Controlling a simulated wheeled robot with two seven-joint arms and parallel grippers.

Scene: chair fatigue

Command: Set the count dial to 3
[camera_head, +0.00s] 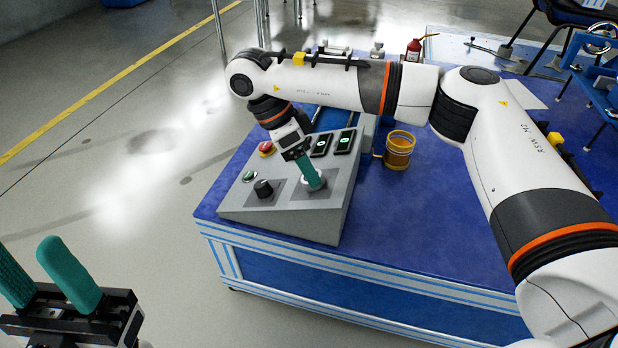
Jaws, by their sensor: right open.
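A grey sloped control box (285,222) stands on the blue table. A black dial (263,188) sits at its left front, and a second, pale dial (313,178) sits on a dark plate to its right. I cannot read any marks, so I cannot tell which is the count dial. My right gripper (315,184) points down at the pale dial, its teal fingers at or around it and partly hiding it; contact cannot be told. My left gripper (30,258) is at the bottom left, away from the table, with its teal fingers apart and nothing between them.
The box also bears a green button (249,176), a red button (266,148) and two lit displays (345,141). An amber cup (399,150) stands right of the box. The blue table (410,215) is clear at the right front.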

